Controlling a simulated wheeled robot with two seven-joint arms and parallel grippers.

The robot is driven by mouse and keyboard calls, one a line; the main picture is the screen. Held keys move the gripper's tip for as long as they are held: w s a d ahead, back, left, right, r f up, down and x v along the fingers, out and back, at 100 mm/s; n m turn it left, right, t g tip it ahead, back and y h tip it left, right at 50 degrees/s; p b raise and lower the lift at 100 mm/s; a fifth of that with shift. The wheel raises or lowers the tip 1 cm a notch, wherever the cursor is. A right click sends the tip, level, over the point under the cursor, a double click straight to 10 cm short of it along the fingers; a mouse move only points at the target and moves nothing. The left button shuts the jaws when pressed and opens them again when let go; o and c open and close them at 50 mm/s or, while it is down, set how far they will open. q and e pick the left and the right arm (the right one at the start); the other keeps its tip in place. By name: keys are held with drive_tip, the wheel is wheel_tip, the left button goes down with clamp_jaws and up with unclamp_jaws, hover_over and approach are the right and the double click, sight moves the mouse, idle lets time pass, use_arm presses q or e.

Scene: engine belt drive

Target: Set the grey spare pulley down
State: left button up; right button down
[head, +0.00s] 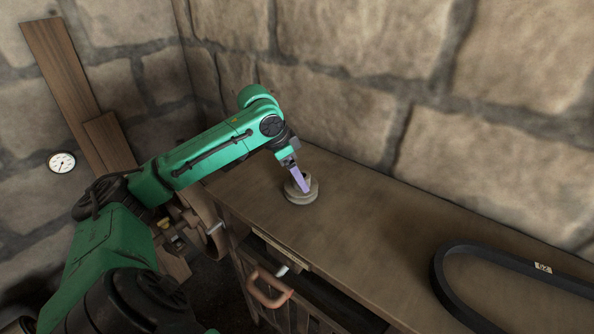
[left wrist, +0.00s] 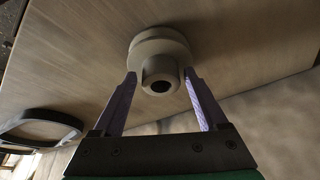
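The grey spare pulley (head: 301,193) rests flat on the wooden bench top, near its back left end. It also shows in the left wrist view (left wrist: 158,47), with its round hub and dark bore facing the camera. My left gripper (head: 304,187) reaches down over it. In the left wrist view the two purple fingers stand on either side of the hub, with a small gap visible on each side, so the gripper looks open. In the head view the fingers hide part of the pulley. My right gripper is in neither view.
A black belt loop (head: 447,282) with a small label lies on the bench (head: 380,235) at the right. The stone wall rises close behind the bench. A drawer with a reddish handle (head: 268,291) is at the front. The bench between pulley and belt is clear.

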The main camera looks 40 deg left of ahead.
use_arm(q)
drive_tip(key=shift+s+d, duration=0.1)
drive_tip(key=shift+r, duration=0.1)
drive_tip(key=shift+r, duration=0.35)
drive_tip(key=v, duration=1.1)
drive_tip(key=shift+s, duration=0.15)
